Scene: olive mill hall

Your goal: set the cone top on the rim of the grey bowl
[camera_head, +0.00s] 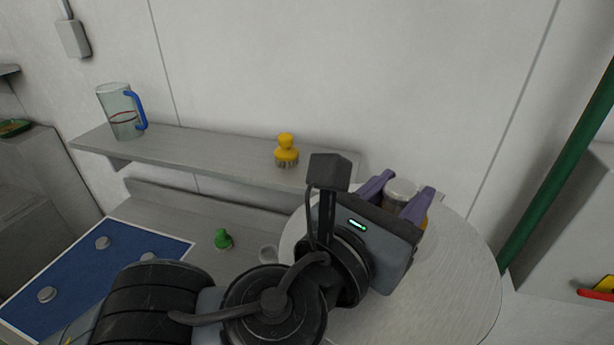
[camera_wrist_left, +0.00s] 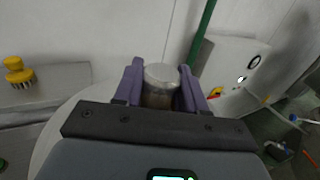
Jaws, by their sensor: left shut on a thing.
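My left gripper (camera_head: 409,184) is shut on a jar-like thing with a round grey top (camera_head: 401,189) and a brownish body. In the left wrist view, this held thing (camera_wrist_left: 160,75) stands between the two purple fingers, its lower part hidden by the gripper. It is over or at the far part of the round pale table; I cannot tell whether it touches. A small green knobbed piece (camera_head: 222,239), perhaps the cone top, stands left of the table. A small grey cup-like thing (camera_head: 268,254), perhaps the grey bowl, is beside my arm, partly hidden. My right gripper is not in view.
A wall shelf (camera_head: 215,150) holds a clear jug with a blue handle (camera_head: 122,112) and a yellow brush (camera_head: 286,150). A blue board (camera_head: 75,275) with several grey discs lies at left. The round table's (camera_head: 470,265) right side is clear. A green pole (camera_head: 560,190) rises at right.

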